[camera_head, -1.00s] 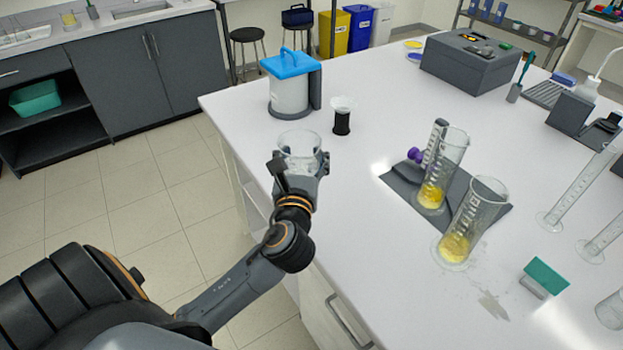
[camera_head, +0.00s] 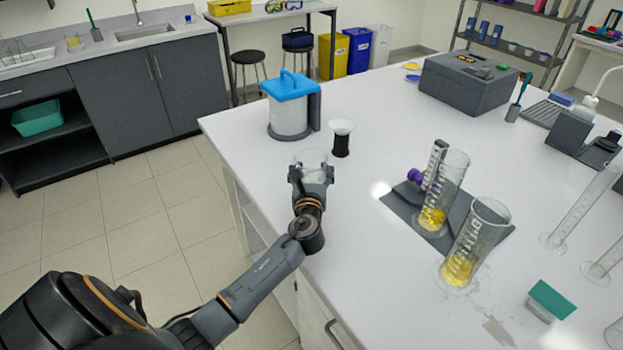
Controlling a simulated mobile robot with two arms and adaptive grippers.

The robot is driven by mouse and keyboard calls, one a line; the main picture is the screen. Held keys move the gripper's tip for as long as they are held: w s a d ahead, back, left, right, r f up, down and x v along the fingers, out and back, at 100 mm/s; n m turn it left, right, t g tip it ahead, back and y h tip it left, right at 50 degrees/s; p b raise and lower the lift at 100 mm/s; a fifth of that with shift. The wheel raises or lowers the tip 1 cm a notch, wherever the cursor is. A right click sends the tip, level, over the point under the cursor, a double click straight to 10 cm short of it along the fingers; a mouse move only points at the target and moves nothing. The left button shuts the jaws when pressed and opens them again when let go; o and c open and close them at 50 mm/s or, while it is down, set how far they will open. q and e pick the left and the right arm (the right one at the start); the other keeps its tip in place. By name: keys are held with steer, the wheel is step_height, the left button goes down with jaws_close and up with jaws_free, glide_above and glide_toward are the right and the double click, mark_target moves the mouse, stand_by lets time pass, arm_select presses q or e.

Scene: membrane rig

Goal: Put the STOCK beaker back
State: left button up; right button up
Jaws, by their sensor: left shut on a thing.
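A clear glass beaker (camera_head: 311,158) is in my left gripper (camera_head: 311,175), near the left edge of the white bench. The gripper is shut on it, and its fingers hide the lower part. No label can be read on it, so I cannot tell whether it is the STOCK beaker. Two tall glass vessels with yellow liquid stand to the right: one (camera_head: 445,190) on a dark grey mat (camera_head: 405,207), the other (camera_head: 475,245) by its front edge. My right gripper is not in view.
A blue-lidded white container (camera_head: 289,110) and a black stand with a pale top (camera_head: 341,142) are just beyond the gripper. A grey box instrument (camera_head: 465,80) stands farther back. Clear cylinders (camera_head: 578,210) stand at the right.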

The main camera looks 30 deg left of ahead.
arm_select(q)
step_height(320, 180, down, 3)
steer(key=shift+w+f, duration=0.1)
steer(key=shift+f, duration=0.1)
steer(key=o, duration=1.5)
